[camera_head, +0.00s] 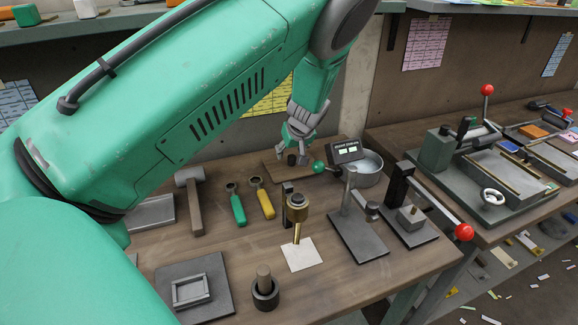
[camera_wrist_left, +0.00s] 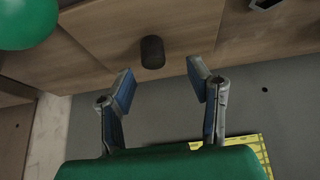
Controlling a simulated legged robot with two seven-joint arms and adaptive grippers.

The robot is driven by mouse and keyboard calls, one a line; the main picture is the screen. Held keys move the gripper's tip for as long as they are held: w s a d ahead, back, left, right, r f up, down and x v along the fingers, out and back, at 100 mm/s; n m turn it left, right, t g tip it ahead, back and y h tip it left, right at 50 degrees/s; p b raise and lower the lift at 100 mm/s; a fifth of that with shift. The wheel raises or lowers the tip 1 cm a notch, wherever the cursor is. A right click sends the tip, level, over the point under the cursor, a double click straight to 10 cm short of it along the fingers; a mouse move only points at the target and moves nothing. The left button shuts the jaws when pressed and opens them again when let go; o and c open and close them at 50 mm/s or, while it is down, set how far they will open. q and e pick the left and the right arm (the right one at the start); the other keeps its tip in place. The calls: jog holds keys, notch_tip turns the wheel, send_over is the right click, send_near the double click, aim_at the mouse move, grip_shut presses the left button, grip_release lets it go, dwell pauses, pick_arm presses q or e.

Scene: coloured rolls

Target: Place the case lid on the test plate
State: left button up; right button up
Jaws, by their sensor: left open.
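A wooden board with a dark knob, which looks like the case lid (camera_head: 277,172), lies at the back of the workbench. Its dark knob (camera_wrist_left: 152,52) shows in the wrist view just beyond my fingertips. My left gripper (camera_head: 296,150) points down over this board. In the wrist view the left gripper (camera_wrist_left: 160,80) is open and empty, its blue-padded fingers apart. The knob is a little ahead of the gap, not gripped. I cannot tell for sure which piece is the test plate; a grey square plate (camera_head: 219,278) with a small frame on it lies at the front left.
A green ball (camera_wrist_left: 28,22) is close by in the wrist view.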

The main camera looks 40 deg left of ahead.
aim_at(292, 156)
pick_arm(q)
jog(key=shift+w+f, duration=0.2)
jog(key=shift+f, duration=0.3)
jog(key=shift+w+f, duration=0.15)
jog(key=shift+f, duration=0.35)
jog(key=shift+w+d+f, duration=0.15)
jog(key=shift+w+f, duration=0.05)
jog(key=shift+f, duration=0.15)
jog(key=shift+s+a+f, duration=0.1)
jog(key=shift+a+f, duration=0.1)
jog(key=shift+a, duration=0.4)
grip_shut()
jog(key=shift+a, duration=0.15)
jog(key=shift+d+r, duration=0.15)
jog(key=shift+d, duration=0.15)
notch_tip(292, 156, up, 9)
jog(key=shift+f, duration=0.2)
jog(key=shift+a+r, duration=0.15)
jog(key=shift+r, duration=0.35)
